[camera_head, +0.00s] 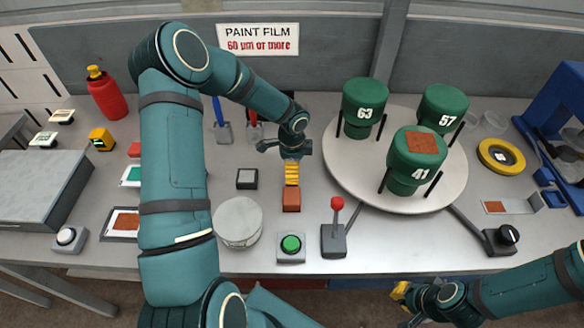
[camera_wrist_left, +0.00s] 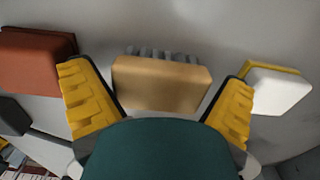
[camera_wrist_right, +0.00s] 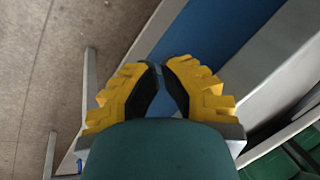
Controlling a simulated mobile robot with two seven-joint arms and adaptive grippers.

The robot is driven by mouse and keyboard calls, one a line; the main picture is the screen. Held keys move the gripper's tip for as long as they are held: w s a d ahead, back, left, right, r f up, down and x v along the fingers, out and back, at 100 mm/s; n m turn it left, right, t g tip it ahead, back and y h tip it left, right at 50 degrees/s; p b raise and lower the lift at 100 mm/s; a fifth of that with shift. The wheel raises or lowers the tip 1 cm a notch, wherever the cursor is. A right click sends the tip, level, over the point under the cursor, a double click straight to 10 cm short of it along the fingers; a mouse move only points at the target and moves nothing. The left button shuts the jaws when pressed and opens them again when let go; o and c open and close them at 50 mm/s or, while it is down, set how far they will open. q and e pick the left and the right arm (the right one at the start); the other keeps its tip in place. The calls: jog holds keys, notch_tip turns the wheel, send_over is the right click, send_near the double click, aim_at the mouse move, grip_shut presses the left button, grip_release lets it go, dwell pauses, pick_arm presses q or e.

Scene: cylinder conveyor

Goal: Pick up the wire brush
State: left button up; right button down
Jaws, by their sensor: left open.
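The wire brush (camera_wrist_left: 160,84) is a tan block with grey bristles along its far edge. In the left wrist view it lies between the spread yellow fingers of my left gripper (camera_wrist_left: 158,100), with a gap on each side. In the head view my left gripper (camera_head: 291,176) points down at the table just behind a red-brown block (camera_head: 291,200); the brush cannot be made out there. My right gripper (camera_head: 402,294) is off the table's front edge. In the right wrist view its fingers (camera_wrist_right: 162,66) are together and empty.
The red-brown block and a white-and-yellow block (camera_wrist_left: 277,88) flank the brush. A red-knobbed lever (camera_head: 336,225), a green button (camera_head: 291,245) and a round grey cylinder (camera_head: 238,222) stand nearer the front. A turntable (camera_head: 343,172) with green cylinders stands right of my left gripper.

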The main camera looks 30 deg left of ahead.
pick_arm(q)
jog(key=shift+f, duration=0.15)
jog(key=c, duration=1)
notch_tip(320, 180, up, 10)
jog(key=shift+r+p, duration=0.1)
jog(key=shift+p, duration=0.6)
jog(key=o, duration=0.6)
jog(key=shift+c, duration=0.2)
jog(key=c, duration=0.6)
jog(key=shift+c, duration=0.2)
